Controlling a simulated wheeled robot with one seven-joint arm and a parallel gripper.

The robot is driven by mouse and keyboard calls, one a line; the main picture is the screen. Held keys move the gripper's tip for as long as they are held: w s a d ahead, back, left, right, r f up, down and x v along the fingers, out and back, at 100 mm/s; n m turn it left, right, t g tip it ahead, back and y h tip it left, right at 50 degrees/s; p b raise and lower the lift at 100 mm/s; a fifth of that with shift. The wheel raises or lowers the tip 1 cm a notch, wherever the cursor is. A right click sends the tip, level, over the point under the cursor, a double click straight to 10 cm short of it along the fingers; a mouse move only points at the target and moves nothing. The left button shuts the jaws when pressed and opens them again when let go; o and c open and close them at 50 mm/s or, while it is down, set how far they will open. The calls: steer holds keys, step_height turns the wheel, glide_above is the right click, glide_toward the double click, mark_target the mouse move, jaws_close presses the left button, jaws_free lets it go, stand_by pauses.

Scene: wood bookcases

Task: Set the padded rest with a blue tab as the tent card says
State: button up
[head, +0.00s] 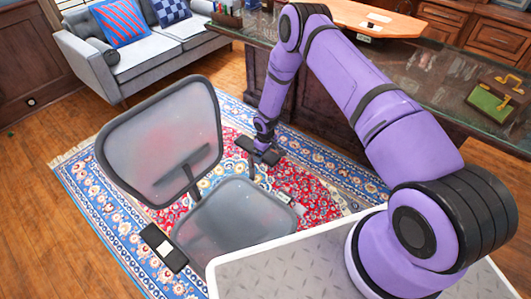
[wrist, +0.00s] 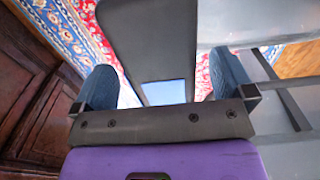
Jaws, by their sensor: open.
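A grey mesh office chair (head: 235,220) stands on the rug. In the wrist view a long dark padded rest (wrist: 150,40) with a pale blue tab (wrist: 167,92) lies between the fingers of my open gripper (wrist: 163,85). No grip on it is seen. In the head view my gripper (head: 262,151) is low at the chair's far side, over that armrest, and hides much of it. The other armrest (head: 163,246), dark with a whitish patch, is at the near left.
A patterned rug (head: 110,215) lies under the chair. A glass-topped desk (head: 430,85) runs along the back right, with a green box (head: 490,102) on it. A grey sofa (head: 150,50) stands at the back left. Wooden floor is clear at the left.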

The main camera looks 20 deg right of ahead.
steer(key=shift+f, duration=0.1)
steer(key=c, duration=1.3)
steer(key=shift+f, duration=1.5)
steer(key=o, duration=1.3)
step_height(320, 180, up, 11)
steer(key=shift+f, duration=0.1)
